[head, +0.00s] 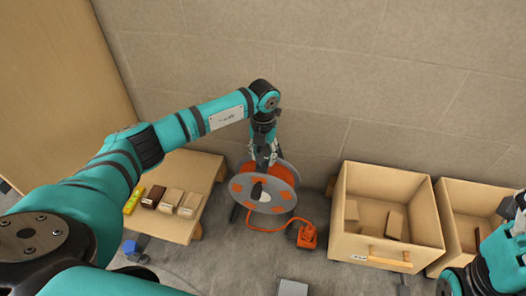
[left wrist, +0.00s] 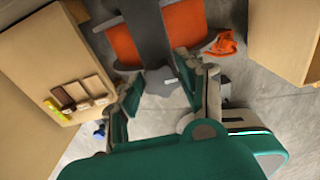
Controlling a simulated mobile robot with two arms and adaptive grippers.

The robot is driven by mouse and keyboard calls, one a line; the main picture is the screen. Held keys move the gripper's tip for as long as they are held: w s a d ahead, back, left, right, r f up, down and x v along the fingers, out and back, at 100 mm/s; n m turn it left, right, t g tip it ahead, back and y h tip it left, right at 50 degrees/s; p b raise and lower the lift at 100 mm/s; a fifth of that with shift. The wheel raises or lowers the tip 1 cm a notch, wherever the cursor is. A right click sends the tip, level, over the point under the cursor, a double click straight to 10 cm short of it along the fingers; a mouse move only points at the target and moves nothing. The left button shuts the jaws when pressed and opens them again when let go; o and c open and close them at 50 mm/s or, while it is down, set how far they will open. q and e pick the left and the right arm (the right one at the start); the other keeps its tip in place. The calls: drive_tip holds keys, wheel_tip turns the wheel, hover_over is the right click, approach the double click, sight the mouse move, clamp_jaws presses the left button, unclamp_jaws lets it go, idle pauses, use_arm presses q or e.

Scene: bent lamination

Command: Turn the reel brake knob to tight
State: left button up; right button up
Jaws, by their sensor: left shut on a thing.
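The cable reel (head: 278,203) stands on the floor by the wall, with a grey flange, orange patches and a dark hub handle (head: 257,192). My left gripper (head: 265,163) reaches down to the top of the reel. In the left wrist view my left gripper's fingers (left wrist: 157,78) stand on either side of a grey knob-like part (left wrist: 158,83) with a small white mark, and are shut on it. I take this for the brake knob; in the head view the gripper hides it. My right gripper (head: 510,206) shows only partly at the right edge; its fingers are unclear.
A low wooden table (head: 204,166) on the left holds several small blocks. An orange socket box (head: 307,236) lies on the floor, joined to the reel by a cable. Two wooden bins (head: 434,228) stand at the right. The wall is close behind the reel.

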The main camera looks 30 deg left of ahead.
sight(263, 156)
use_arm(q)
drive_tip(key=o, duration=1.2)
drive_tip(key=shift+c, duration=0.2)
drive_tip(key=shift+r, duration=0.15)
wheel_tip(263, 156, up, 12)
